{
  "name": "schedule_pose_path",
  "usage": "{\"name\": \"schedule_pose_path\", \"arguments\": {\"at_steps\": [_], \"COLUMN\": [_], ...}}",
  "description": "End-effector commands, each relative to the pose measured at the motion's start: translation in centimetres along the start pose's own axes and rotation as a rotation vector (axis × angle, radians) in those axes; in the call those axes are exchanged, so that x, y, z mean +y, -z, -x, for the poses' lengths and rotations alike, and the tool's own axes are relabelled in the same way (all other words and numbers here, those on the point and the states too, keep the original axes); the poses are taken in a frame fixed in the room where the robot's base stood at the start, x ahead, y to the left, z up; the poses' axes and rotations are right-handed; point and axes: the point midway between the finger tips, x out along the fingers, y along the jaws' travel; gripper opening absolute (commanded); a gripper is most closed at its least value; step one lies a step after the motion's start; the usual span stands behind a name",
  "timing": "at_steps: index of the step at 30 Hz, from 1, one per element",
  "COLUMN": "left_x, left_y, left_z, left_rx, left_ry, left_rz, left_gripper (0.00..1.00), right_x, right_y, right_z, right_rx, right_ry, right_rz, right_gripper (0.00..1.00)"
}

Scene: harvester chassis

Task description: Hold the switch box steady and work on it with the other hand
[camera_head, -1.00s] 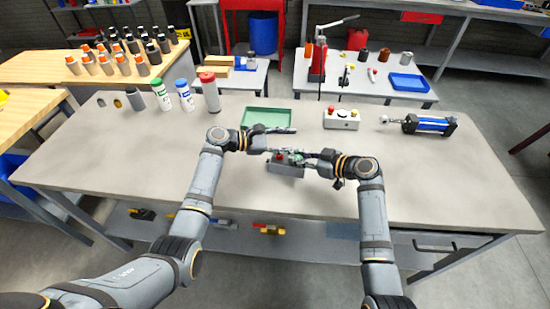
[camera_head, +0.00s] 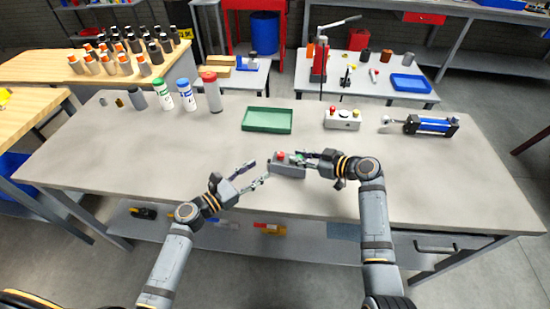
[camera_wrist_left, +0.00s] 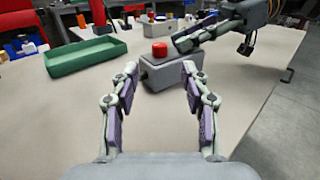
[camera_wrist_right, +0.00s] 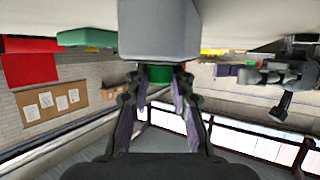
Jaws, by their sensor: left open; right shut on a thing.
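The grey switch box (camera_head: 286,168) sits on the bench with a red button (camera_head: 280,156) on top; it also shows in the left wrist view (camera_wrist_left: 172,75). My right gripper (camera_head: 305,160) reaches over the box's right end from the right. In the right wrist view its fingertips close around a green button (camera_wrist_right: 160,73) on the grey box (camera_wrist_right: 158,30). The box is wider than these fingers. My left gripper (camera_head: 260,173) is open and empty, left of the box and apart from it. The box stands beyond its fingertips in the left wrist view.
A green tray (camera_head: 267,130) lies behind the box. A white control box (camera_head: 342,119) and a blue cylinder (camera_head: 432,125) stand at the back right. Several bottles (camera_head: 188,94) stand at the back left. The bench's left and front middle are clear.

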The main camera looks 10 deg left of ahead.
Motion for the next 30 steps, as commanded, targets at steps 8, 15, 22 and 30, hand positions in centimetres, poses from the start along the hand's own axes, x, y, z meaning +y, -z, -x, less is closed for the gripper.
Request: {"name": "schedule_pose_path", "arguments": {"at_steps": [8, 15, 22, 30], "left_x": [0.0, 0.0, 0.0, 0.0], "left_y": [0.0, 0.1, 0.1, 0.1], "left_z": [-6.2, -8.4, -8.4, -8.4], "left_rx": [-0.002, 0.000, 0.001, 0.001], "left_ry": [0.001, 0.001, 0.001, 0.001], "left_rz": [0.001, -0.001, -0.001, -0.001], "left_gripper": [0.47, 0.47, 0.47, 0.13], "right_x": [-0.3, -0.3, -0.3, -0.3], "right_y": [-1.2, -1.2, -1.2, -1.2], "right_z": [-0.1, -0.1, -0.1, -0.1], "right_rx": [-0.022, -0.022, -0.022, -0.022], "right_ry": [0.009, 0.009, 0.009, 0.009], "right_rz": [-0.009, -0.009, -0.009, -0.009], "right_gripper": [0.00, 0.00, 0.00, 0.00]}}
